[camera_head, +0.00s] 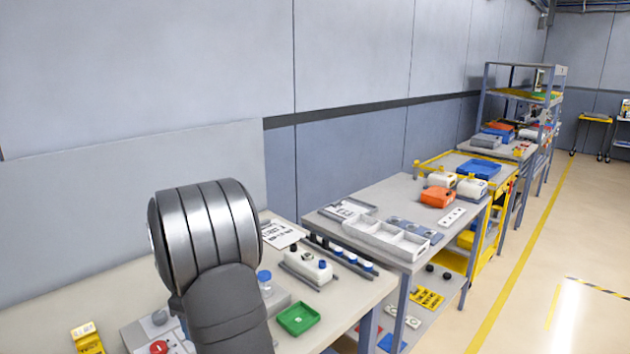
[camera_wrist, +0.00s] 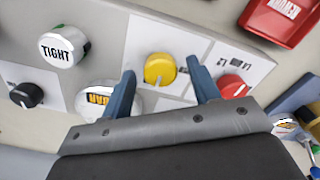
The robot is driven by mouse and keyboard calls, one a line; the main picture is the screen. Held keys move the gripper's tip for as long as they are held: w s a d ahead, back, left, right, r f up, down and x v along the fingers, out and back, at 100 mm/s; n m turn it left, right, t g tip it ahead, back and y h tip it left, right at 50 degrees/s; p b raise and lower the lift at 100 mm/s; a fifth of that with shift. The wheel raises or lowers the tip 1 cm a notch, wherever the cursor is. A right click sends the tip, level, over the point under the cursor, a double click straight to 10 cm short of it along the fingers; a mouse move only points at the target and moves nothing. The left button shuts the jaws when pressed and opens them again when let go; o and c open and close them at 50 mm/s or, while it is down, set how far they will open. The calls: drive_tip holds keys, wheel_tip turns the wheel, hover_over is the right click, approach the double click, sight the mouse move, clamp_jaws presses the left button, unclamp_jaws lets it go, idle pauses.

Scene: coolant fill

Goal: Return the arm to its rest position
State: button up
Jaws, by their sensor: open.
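My gripper (camera_wrist: 160,92) shows in the wrist view with its two blue fingers apart. Between and beyond the fingertips is a yellow knob (camera_wrist: 160,69) on a light panel (camera_wrist: 143,42). No object is held between the fingers. In the head view a large grey part of my arm fills the lower middle, and the gripper itself is not visible there.
In the wrist view a red knob (camera_wrist: 232,87) is right of the fingers, with a white TIGHT cap (camera_wrist: 63,46) and black knob (camera_wrist: 27,95) at left. In the head view, a green tray (camera_head: 298,319) lies on the near bench (camera_head: 350,300); a second table (camera_head: 385,190) stands beyond.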

drive_tip(key=shift+n, duration=1.6)
drive_tip(key=shift+o, duration=0.7)
drive_tip(key=o, duration=0.8)
drive_tip(key=w+d+r+m, duration=0.1)
drive_tip(key=r, duration=0.1)
drive_tip(key=w+d+r+m+t, duration=0.1)
drive_tip(key=r, duration=0.2)
drive_tip(key=w+d+r+m, duration=0.1)
drive_tip(key=r, duration=0.1)
drive_tip(key=shift+w+d+r+t, duration=0.2)
drive_tip(key=shift+w+d+t, duration=0.1)
drive_tip(key=shift+d, duration=0.05)
drive_tip(key=w+d+r+m+t+h, duration=0.1)
drive_tip(key=w+d+r+m, duration=0.2)
drive_tip(key=r, duration=0.4)
drive_tip(key=w+d+r+m+t, duration=0.1)
drive_tip(key=d+r+m+t, duration=0.15)
drive_tip(key=d+r, duration=0.4)
drive_tip(key=shift+m+g, duration=0.35)
drive_tip(key=x, duration=0.9)
drive_tip(key=shift+s+a+f, duration=0.1)
drive_tip(key=shift+a+f, duration=0.05)
drive_tip(key=shift+a, duration=0.1)
drive_tip(key=v, duration=1)
